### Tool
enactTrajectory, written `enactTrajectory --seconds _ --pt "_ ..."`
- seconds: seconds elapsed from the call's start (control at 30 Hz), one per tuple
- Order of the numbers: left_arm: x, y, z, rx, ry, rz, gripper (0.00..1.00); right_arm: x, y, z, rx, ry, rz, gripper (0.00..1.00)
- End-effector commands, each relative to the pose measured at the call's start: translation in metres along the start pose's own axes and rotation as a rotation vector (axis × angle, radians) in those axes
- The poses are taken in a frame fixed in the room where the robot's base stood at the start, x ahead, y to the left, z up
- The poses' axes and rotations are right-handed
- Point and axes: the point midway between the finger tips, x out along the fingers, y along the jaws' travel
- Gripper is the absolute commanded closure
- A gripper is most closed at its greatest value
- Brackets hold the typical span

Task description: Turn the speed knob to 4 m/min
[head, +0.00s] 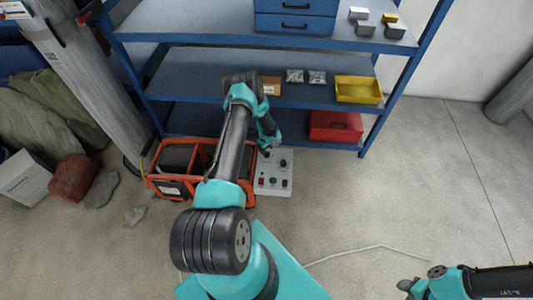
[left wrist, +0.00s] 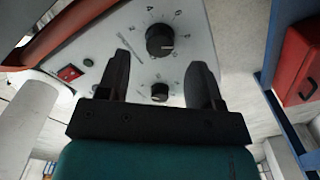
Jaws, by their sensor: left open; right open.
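A pale grey control box (head: 273,187) stands on the floor in front of the shelf. In the left wrist view its panel (left wrist: 205,45) carries a large black knob (left wrist: 159,39) inside a ring of numbers and a smaller black knob (left wrist: 160,91). The large knob's pale mark points right in that picture. I cannot read which is the speed knob. My left gripper (left wrist: 160,62) is open and empty, its fingers either side of the knob area; contact is not visible. It also shows over the box's back edge in the head view (head: 267,149). My right gripper (head: 405,286) is at the bottom right, far from the box.
A red rocker switch (left wrist: 70,72) is on the panel. An orange-framed machine (head: 170,187) stands left of the box. The blue shelf (head: 210,88) is behind, with a red case (head: 335,127) on its bottom level. A pale cable (head: 350,250) lies on otherwise clear floor at right.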

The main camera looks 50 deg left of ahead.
Motion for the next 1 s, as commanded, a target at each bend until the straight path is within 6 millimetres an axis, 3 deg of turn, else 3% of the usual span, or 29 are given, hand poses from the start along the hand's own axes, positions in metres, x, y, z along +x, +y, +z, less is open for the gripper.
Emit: enactTrajectory --seconds 0.3,0.7,1.0 --pt "0.039 0.0 0.0 0.001 0.0 0.001 0.4 0.0 0.0 0.0 0.0 0.0 0.0 0.57" --pt "0.045 0.0 0.0 0.0 0.0 0.0 0.4 0.0 0.0 0.0 0.0 0.0 0.0 0.57" --pt "0.045 0.0 0.0 0.0 0.0 0.0 0.67 0.0 0.0 0.0 0.0 0.0 0.0 0.57"
